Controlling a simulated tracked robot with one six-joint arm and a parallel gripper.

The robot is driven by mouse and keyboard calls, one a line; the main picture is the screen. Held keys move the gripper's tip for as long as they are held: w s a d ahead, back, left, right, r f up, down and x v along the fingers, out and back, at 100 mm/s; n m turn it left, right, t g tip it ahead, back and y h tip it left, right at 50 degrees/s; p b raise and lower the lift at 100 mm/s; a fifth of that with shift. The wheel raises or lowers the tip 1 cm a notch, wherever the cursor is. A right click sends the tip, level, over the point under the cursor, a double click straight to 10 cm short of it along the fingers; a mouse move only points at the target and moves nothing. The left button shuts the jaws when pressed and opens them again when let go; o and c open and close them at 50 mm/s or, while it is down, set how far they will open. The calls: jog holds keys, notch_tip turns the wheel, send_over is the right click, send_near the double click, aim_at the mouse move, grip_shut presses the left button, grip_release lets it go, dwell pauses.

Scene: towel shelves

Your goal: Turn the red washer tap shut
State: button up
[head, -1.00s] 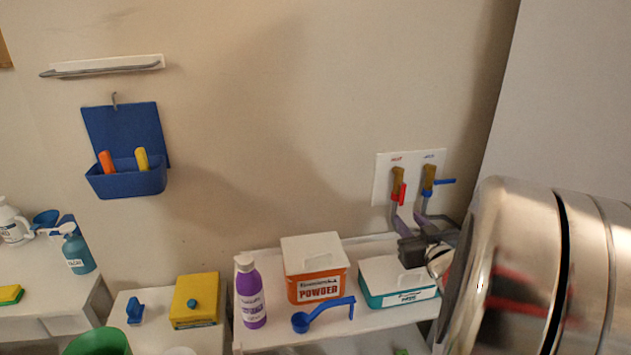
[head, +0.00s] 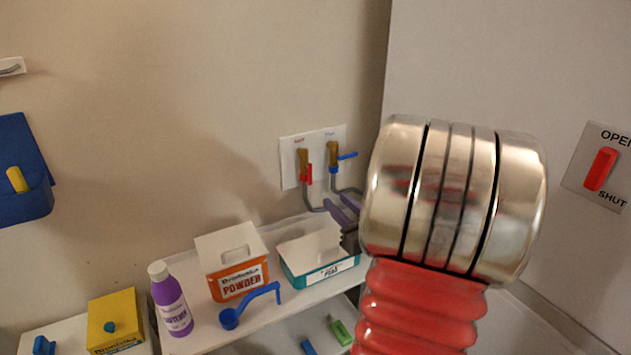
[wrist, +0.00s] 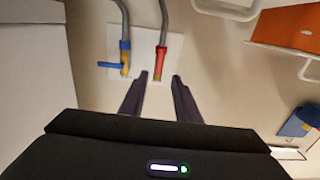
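The red washer tap (head: 307,172) is on a white wall plate (head: 289,168), left of the blue tap (head: 346,156). Its red handle lies upright, along its brass body; the blue handle sticks out sideways. In the wrist view, which is turned over, the red tap (wrist: 161,60) shows ahead, in line with the gap between the fingers, and the blue tap (wrist: 112,64) is left of it. My gripper (wrist: 160,78) is open and empty, its two dark purple fingers apart. In the head view my gripper (head: 337,204) is below and right of the red tap, apart from it.
Grey hoses (head: 309,198) hang from the taps. The shelf below holds a powder box (head: 240,280), a teal-based box (head: 318,265), a purple bottle (head: 170,300) and a blue scoop (head: 250,306). A panel marked OPEN and SHUT (head: 590,165) with a red lever is at right.

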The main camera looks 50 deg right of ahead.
aim_at(311, 177)
jog(key=x, duration=1.3)
jog(key=shift+c, duration=0.5)
grip_shut()
